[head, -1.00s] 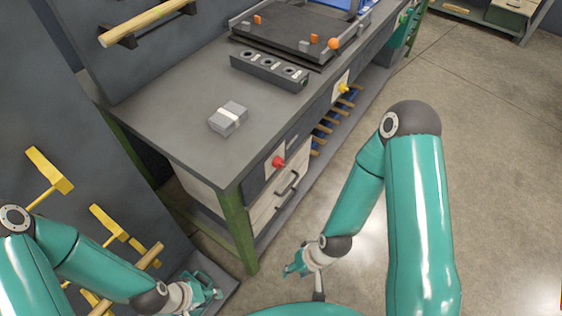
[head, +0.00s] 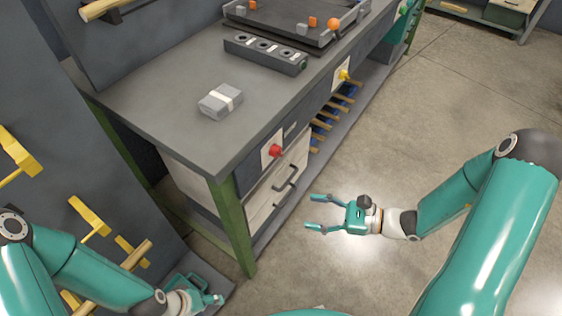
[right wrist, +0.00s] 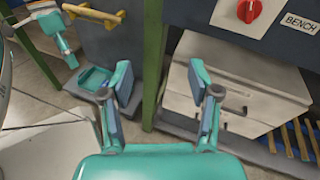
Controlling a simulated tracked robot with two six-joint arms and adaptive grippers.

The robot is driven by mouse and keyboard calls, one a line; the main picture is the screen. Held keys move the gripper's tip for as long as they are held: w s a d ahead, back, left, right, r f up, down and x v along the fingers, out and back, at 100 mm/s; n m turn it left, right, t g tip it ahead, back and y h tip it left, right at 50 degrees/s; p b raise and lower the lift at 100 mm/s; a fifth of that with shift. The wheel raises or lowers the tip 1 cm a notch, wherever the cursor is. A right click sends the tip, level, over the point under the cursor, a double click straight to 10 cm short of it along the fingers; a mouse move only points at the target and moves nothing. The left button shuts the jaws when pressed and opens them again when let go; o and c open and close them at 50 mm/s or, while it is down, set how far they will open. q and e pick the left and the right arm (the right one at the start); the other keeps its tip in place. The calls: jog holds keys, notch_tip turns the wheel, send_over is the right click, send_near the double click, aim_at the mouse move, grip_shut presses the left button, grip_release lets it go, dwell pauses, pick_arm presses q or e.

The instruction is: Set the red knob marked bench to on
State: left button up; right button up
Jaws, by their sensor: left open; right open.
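The red knob (head: 276,151) sits on a pale plate on the front edge of the workbench. In the right wrist view the red knob (right wrist: 249,10) is at the top right, on a white plate left of the label BENCH (right wrist: 300,23). My right gripper (head: 309,211) is open and empty, in front of the bench's drawers, below and to the right of the knob and apart from it. Its two fingers (right wrist: 160,88) show spread in the right wrist view. My left gripper (head: 219,299) is open and empty, low at the left near the bench's green leg.
A yellow knob (head: 344,74) sits farther along the bench front (head: 150,85). A grey block with a pale band (head: 220,101) lies on the bench top. White drawers (head: 268,205) with dark handles are below the red knob. The floor right of the bench is clear.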

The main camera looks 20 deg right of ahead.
aim_at(282, 155)
jog(key=w+d+r+m+t+h, duration=0.25)
jog(key=w+d+t, duration=0.2)
jog(key=d, duration=0.25)
pick_arm(q)
jog(key=shift+r+p, duration=0.1)
jog(key=shift+p, duration=0.35)
pick_arm(e)
jog(key=shift+m+t, duration=0.45)
jog(key=x, duration=1.6)
jog(key=shift+a+r, duration=0.3)
jog(key=shift+r, duration=0.05)
